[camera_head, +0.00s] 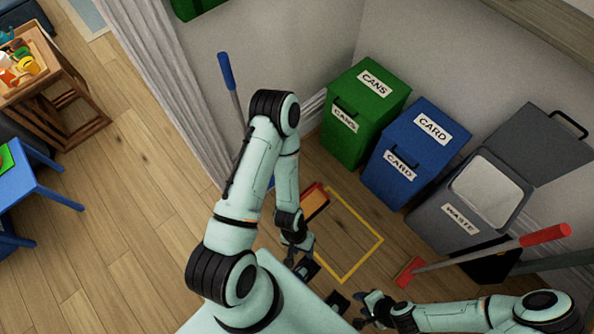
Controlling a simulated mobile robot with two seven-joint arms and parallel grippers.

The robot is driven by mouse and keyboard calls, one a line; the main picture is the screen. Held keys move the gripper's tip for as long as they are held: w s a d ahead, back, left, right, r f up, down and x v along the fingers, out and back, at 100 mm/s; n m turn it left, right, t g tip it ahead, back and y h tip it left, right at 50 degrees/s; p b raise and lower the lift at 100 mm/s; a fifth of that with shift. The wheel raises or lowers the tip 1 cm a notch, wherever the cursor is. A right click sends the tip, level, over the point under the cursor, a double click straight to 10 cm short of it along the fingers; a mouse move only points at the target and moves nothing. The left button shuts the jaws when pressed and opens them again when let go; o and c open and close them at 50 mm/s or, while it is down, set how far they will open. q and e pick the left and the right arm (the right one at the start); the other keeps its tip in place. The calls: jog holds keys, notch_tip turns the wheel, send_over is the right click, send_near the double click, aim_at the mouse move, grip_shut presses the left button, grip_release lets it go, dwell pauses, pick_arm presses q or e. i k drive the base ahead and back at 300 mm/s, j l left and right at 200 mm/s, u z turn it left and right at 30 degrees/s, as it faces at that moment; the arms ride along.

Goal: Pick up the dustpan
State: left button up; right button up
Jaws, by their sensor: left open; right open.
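A flat thing with a red edge and an orange-brown face (315,203), which looks like the dustpan, lies at the upper left of a yellow floor outline. My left forearm hides part of it, so I cannot see its whole shape. My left gripper (299,263) is open and empty, below it in the picture near the outline's lower left side. My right gripper (364,309) is open and empty at the lower middle, apart from it.
Green (368,105), blue (415,150) and grey (460,212) bins stand along the wall; the grey lid is open. A red-handled tool (465,258) slants before the grey bin. A blue-handled pole (226,72) stands behind my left arm.

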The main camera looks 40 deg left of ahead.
aim_at(314, 199)
jog(key=k+l+u, duration=0.1)
jog(key=u, duration=0.35)
jog(key=l+u, duration=0.1)
jog(key=u, duration=0.3)
jog(key=k+u, duration=0.15)
jog(key=u, duration=0.3)
jog(key=k, duration=0.55)
jog(key=l+z, duration=0.2)
jog(key=z, duration=1.3)
jog(key=k+j+u, duration=0.1)
jog(key=u, duration=1.4)
jog(key=i+l+u, duration=0.15)
jog(key=i+u, duration=0.3)
jog(key=i+l+u, duration=0.3)
jog(key=u, duration=0.15)
jog(key=i+l+u, duration=0.4)
jog(key=k, duration=0.05)
